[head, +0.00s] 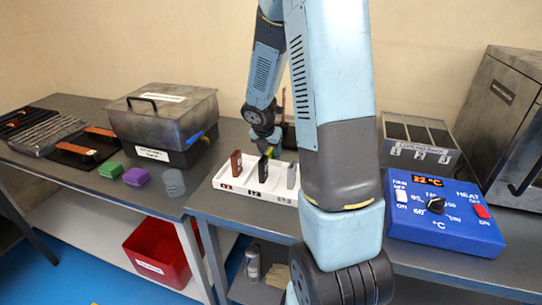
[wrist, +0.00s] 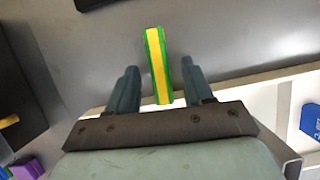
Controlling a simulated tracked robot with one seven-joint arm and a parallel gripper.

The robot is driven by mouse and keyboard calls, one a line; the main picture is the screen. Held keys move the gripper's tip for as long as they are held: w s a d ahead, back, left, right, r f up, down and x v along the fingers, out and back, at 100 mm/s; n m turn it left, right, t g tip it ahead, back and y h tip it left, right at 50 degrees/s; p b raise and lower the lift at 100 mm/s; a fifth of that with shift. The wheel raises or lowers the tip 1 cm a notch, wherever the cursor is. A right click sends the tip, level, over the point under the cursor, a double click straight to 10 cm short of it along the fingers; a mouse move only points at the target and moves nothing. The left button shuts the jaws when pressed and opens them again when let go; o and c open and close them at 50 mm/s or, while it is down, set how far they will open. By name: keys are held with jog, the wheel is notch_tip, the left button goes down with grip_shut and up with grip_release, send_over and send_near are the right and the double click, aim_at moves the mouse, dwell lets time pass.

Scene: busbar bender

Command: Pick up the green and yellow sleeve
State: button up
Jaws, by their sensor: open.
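The green and yellow sleeve (wrist: 157,62) shows in the wrist view as a narrow upright strip, green at both edges with a yellow middle. My gripper (wrist: 160,68) is open, with one finger on each side of the sleeve and a visible gap on both sides. In the head view a small green and yellow patch (head: 268,149) shows behind the white tray's black piece; my arm and wrist hide most of that area.
The white tray (head: 228,183) holds a brown, a black and a grey upright piece. A blue heater control box (head: 445,235) and a labelled cooling rack (head: 415,170) stand at right. A grey case (head: 165,120), green and purple blocks (head: 136,177) are at left. A red bin (head: 160,250) stands below.

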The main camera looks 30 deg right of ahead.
jog(key=shift+x, duration=1.1)
grip_shut()
